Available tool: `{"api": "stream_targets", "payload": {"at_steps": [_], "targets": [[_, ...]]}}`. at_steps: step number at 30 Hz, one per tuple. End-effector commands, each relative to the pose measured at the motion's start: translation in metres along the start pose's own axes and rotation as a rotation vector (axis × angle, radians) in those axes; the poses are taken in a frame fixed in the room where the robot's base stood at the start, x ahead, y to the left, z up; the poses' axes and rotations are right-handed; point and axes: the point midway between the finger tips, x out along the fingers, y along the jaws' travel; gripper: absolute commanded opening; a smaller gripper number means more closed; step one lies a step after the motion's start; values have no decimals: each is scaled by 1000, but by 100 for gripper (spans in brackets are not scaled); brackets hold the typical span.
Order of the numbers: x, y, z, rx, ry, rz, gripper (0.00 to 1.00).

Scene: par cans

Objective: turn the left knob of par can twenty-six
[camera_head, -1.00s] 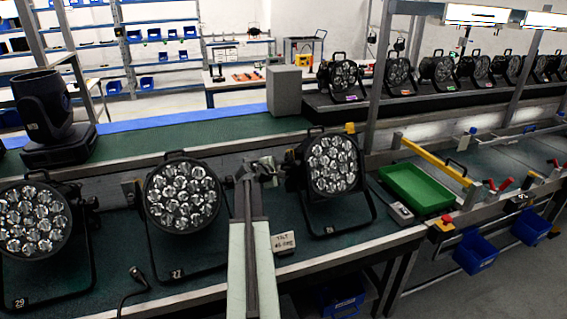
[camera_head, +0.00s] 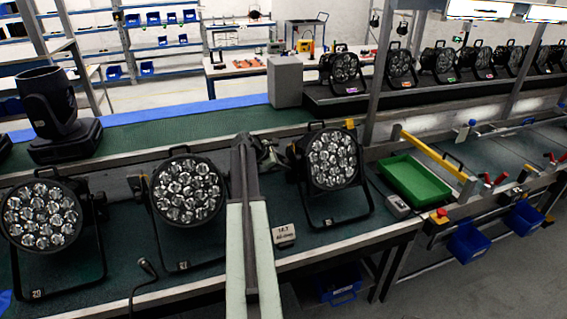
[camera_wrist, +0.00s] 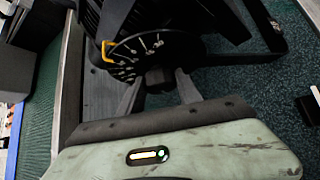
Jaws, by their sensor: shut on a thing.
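The par can beside my gripper (camera_head: 268,154) is the rightmost one (camera_head: 333,162) on the near bench, black with a cluster of clear lenses, standing in its yoke. I cannot read its number. In the wrist view, its side (camera_wrist: 215,18) carries a round scale with white marks (camera_wrist: 135,54). A dark knob (camera_wrist: 158,79) sits at the lower edge of this scale. My gripper (camera_wrist: 160,88) is shut on this knob, one finger on each side. In the head view my arm partly hides the grip, which is on the can's left side.
Two more par cans (camera_head: 188,190) (camera_head: 41,216) stand to the left. A small display box (camera_head: 284,235) sits between my arm and the held can's yoke. A green tray (camera_head: 414,181) lies to the right. A moving-head lamp (camera_head: 52,110) stands behind left.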

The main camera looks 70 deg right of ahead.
Motion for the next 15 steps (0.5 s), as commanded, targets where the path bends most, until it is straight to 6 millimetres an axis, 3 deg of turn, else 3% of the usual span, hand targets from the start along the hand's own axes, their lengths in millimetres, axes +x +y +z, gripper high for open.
{"api": "stream_targets", "payload": {"at_steps": [12,13,15], "targets": [[0,-1,0,-3,2,-7,0],[0,-1,0,-3,2,-7,44],[0,-1,0,-3,2,-7,63]]}}
